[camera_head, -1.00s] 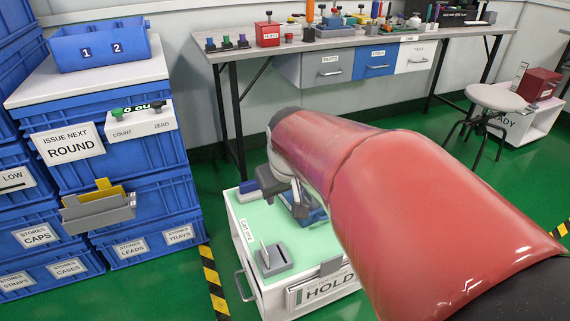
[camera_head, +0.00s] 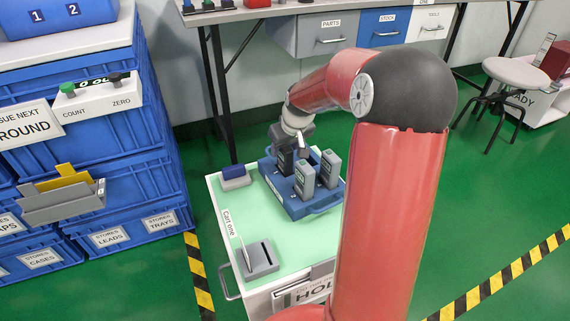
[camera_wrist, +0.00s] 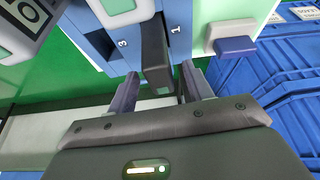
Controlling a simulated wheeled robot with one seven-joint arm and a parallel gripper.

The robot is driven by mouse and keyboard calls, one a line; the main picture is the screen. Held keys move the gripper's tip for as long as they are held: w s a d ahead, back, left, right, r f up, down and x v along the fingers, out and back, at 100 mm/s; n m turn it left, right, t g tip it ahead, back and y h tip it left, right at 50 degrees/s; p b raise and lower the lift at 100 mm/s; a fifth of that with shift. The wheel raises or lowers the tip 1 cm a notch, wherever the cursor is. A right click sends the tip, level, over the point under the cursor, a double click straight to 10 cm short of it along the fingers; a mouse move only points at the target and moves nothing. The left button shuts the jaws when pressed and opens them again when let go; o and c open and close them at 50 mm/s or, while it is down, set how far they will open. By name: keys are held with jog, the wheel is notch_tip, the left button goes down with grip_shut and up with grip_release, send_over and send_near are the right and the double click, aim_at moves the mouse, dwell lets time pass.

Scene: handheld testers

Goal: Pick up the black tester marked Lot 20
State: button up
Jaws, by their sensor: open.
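A black tester (camera_head: 285,162) stands in a blue tray (camera_head: 318,209) on the cart, at the tray's left back in the head view. In the wrist view the black tester (camera_wrist: 156,52) sits near the numbers 3 and 1 on the tray (camera_wrist: 180,36). Its lot mark cannot be read. My gripper (camera_head: 300,143) is above the tray in the head view, partly hiding the tester's top. In the wrist view my gripper (camera_wrist: 161,80) is open, with a finger on each side of the tester's near end. I cannot tell whether either finger touches it.
Two grey testers (camera_head: 304,179) (camera_head: 330,167) stand close by in the tray. A small grey block with a blue top (camera_head: 235,177) and a grey slotted stand (camera_head: 260,258) are on the green cart top (camera_head: 292,240). Blue crates (camera_head: 110,150) rise at the left.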

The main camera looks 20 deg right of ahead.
jog(key=x, duration=0.3)
jog(key=shift+f+b, duration=0.35)
jog(key=shift+f, duration=0.05)
jog(key=shift+r, duration=0.1)
grip_shut()
